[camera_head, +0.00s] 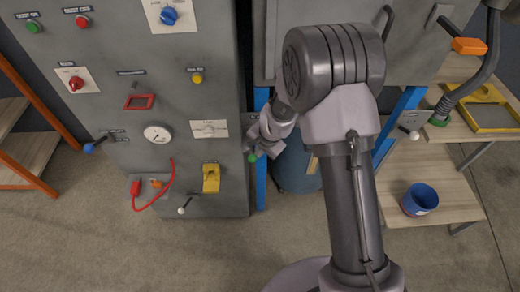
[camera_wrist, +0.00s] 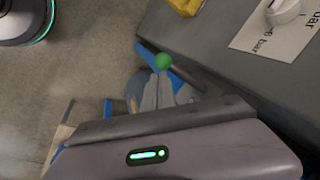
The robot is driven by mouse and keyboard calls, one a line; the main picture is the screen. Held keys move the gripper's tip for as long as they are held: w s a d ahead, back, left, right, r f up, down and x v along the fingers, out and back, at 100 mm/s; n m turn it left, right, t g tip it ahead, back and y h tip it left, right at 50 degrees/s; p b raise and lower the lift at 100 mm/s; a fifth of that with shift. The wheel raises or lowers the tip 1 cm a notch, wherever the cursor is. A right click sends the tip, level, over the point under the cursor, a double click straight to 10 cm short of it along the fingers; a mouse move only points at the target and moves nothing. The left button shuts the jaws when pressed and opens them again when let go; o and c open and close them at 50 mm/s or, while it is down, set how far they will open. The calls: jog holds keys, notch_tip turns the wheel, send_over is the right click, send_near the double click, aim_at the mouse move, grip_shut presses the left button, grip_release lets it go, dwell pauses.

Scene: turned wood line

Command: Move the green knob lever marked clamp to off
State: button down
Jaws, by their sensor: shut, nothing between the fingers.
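The green knob (camera_head: 252,157) of the lever shows at the right edge of the grey cabinet, beside my gripper (camera_head: 262,150). In the wrist view the green knob (camera_wrist: 163,61) sits just beyond the tips of my gripper (camera_wrist: 162,80), which is shut with nothing held. The lever's dark rod (camera_wrist: 188,77) runs from the knob toward the cabinet side. I cannot tell whether the fingers touch the knob. The lever's clamp and off markings are not readable in either view.
The grey cabinet (camera_head: 120,100) carries a blue-knobbed lever (camera_head: 89,148), a white-knobbed lever (camera_head: 182,210), a gauge (camera_head: 157,135) and a yellow part (camera_head: 211,178). A blue drum (camera_head: 297,172) stands behind my gripper. A blue bin (camera_head: 420,199) is on the right bench. The front floor is clear.

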jog(key=s+d+r, duration=0.4)
jog(key=s+r, duration=0.2)
jog(key=s, duration=0.3)
jog(key=shift+r, duration=0.15)
dwell(0.4)
